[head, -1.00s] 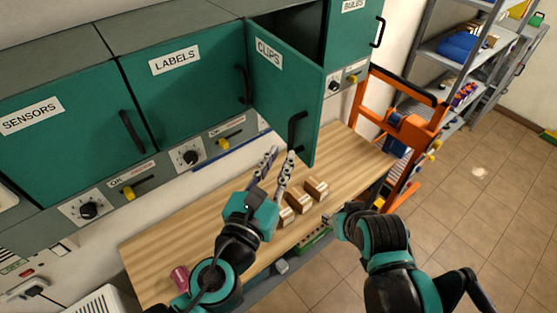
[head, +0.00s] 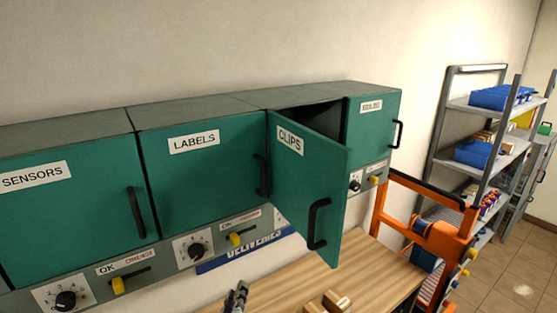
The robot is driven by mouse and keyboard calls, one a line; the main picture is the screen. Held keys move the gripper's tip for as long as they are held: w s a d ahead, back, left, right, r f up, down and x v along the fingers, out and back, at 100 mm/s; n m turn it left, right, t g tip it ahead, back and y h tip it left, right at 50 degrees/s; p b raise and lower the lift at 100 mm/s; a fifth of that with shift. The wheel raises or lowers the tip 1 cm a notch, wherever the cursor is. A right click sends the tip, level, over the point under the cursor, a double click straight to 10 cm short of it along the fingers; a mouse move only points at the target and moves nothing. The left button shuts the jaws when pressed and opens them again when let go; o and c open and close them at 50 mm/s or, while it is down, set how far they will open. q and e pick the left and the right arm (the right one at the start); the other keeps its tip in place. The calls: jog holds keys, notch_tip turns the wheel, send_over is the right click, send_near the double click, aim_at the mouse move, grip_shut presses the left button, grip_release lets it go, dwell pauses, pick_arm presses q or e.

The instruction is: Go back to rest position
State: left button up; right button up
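My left gripper (head: 237,297) shows only in part at the bottom edge of the head view, over the wooden worktop. Its fingertips point up, and the rest of the arm is cut off below. I cannot tell whether the fingers are apart. My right gripper and arm are out of the picture. The CLIPS cabinet door (head: 308,185) hangs open, swung out toward me, with its black handle (head: 318,224) near the free edge. The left gripper is below and left of this handle, apart from it.
The SENSORS (head: 70,225), LABELS (head: 205,185) and BULBS (head: 373,138) cabinets are shut. Small brown boxes (head: 327,302) lie on the worktop (head: 372,270). An orange frame (head: 437,240) stands right of it, with grey shelving (head: 480,150) behind. Open tiled floor shows at far right.

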pick_arm(q)
jog(key=s+a+f+n+g+b, duration=0.2)
jog(key=f+n+b, duration=0.5)
jog(key=f, duration=0.6)
jog(key=s+a+f+n+g+b, duration=0.2)
jog(key=f+n+b, duration=0.6)
jog(key=f, duration=0.5)
jog(key=s+a+f+n+g+y+b, duration=0.1)
jog(key=a+f+n+g+b, duration=0.3)
jog(key=f+n+b, duration=0.4)
notch_tip(320, 180, down, 6)
jog(key=s+a+n, duration=0.1)
jog(key=n, duration=0.2)
jog(key=shift+s+a+g, duration=0.15)
jog(key=shift+s+g, duration=0.15)
jog(key=shift+s, duration=0.05)
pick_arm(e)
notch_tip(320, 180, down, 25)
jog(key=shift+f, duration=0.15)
